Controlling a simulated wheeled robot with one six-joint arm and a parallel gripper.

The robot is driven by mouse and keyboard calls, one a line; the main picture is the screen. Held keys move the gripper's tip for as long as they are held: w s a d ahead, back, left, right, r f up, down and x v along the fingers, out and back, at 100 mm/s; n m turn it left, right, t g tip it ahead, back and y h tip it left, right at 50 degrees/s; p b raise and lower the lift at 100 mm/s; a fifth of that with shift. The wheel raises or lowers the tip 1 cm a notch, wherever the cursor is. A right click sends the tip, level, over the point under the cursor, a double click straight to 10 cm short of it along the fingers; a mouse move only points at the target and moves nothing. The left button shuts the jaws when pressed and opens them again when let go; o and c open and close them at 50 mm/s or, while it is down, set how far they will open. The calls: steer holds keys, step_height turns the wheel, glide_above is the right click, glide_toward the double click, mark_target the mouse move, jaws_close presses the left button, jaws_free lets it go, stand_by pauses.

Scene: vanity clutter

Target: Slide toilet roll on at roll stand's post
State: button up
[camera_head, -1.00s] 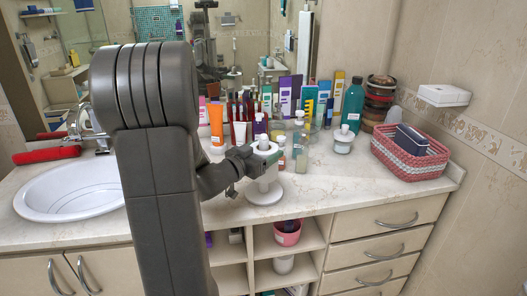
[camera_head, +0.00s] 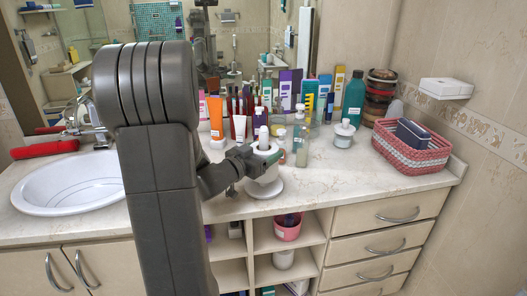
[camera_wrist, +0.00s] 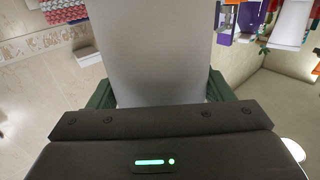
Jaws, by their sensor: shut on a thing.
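The white toilet roll (camera_head: 264,169) stands upright at the counter's front, over the round white base of the roll stand (camera_head: 265,191). The stand's post appears to run up through the roll, with its rounded white tip above it; the roll's core is hidden. My gripper (camera_head: 262,162) comes from the left and is shut on the roll, fingers on both sides. In the wrist view the pale roll (camera_wrist: 155,55) fills the space between my green finger pads. Whether the roll touches the base is hard to tell.
Several bottles and tubes crowd the back by the mirror, with a clear pump bottle (camera_head: 301,142) close right of the roll. The sink (camera_head: 70,185) is left. The right front counter is clear.

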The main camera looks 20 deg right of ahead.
steer(key=shift+f+b, duration=1.2)
steer(key=shift+f, duration=0.45)
steer(key=o, duration=1.1)
steer(key=shift+r, duration=0.1)
steer(key=v, duration=1.4)
steer(key=shift+b, duration=0.3)
steer(key=shift+d, duration=0.15)
steer(key=x, duration=1.3)
steer(key=shift+w+d+p, duration=0.15)
steer(key=shift+d+p, duration=0.05)
steer(key=shift+p, duration=0.2)
steer(key=shift+w+d+r, duration=0.1)
steer(key=shift+d+r, duration=0.1)
steer(key=shift+a+r, duration=0.1)
steer(key=shift+r, duration=0.05)
